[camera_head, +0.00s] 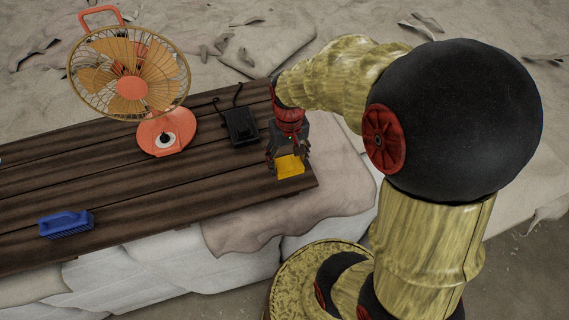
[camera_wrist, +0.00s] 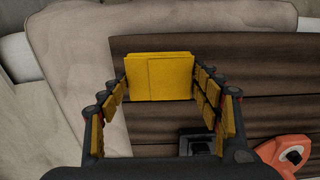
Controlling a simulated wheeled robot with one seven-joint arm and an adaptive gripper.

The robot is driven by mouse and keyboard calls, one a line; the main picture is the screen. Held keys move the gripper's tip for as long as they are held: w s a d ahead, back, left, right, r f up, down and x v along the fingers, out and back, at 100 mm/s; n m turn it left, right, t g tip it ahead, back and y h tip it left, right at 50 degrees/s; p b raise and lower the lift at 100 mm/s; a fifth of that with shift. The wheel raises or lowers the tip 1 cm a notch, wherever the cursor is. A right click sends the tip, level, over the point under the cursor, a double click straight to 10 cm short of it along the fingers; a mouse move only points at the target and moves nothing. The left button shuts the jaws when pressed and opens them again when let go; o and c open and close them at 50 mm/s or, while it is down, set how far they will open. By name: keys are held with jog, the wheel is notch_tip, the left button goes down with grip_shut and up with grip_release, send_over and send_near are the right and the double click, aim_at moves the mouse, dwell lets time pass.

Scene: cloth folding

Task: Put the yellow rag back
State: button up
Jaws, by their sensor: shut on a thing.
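The yellow rag (camera_head: 290,167) is a small folded rectangle at the right end of the dark plank table (camera_head: 190,195). My gripper (camera_head: 287,156) points down over it and is shut on it. In the wrist view the rag (camera_wrist: 160,77) lies flat-looking between my fingertips, with a fold line showing on its face. The fingers have yellow pads along their inner sides. I cannot tell whether the rag touches the planks or is slightly above them.
A black device (camera_head: 240,124) with a cable lies left of my gripper. An orange fan (camera_head: 165,132) stands farther left, and a blue brush (camera_head: 66,224) lies at the front left. Pale cloth (camera_head: 262,222) lies beyond the table's near edge. The middle planks are clear.

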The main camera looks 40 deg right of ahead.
aim_at(285, 160)
jog(key=w+f, duration=0.1)
jog(key=w+d+f, duration=0.1)
jog(key=w+f, duration=0.1)
jog(key=shift+f, duration=0.3)
jog(key=shift+w+f, duration=0.15)
jog(key=shift+f, duration=1.7)
jog(key=o, duration=1)
jog(key=shift+r, duration=0.1)
notch_tip(285, 160, up, 12)
jog(key=s+a+r+n+t, duration=0.1)
jog(key=s+a+r+t, duration=0.1)
jog(key=s+a+r, duration=0.2)
jog(key=s+a+r+n+t, duration=0.1)
jog(key=s+a+r, duration=0.3)
jog(key=r, duration=0.1)
jog(key=s+a+r+n+t, duration=0.1)
jog(key=s+a+r+t, duration=0.1)
jog(key=s+a+r, duration=0.2)
jog(key=shift+s+r+t, duration=0.15)
jog(key=shift+r+t, duration=0.15)
jog(key=shift+r, duration=0.05)
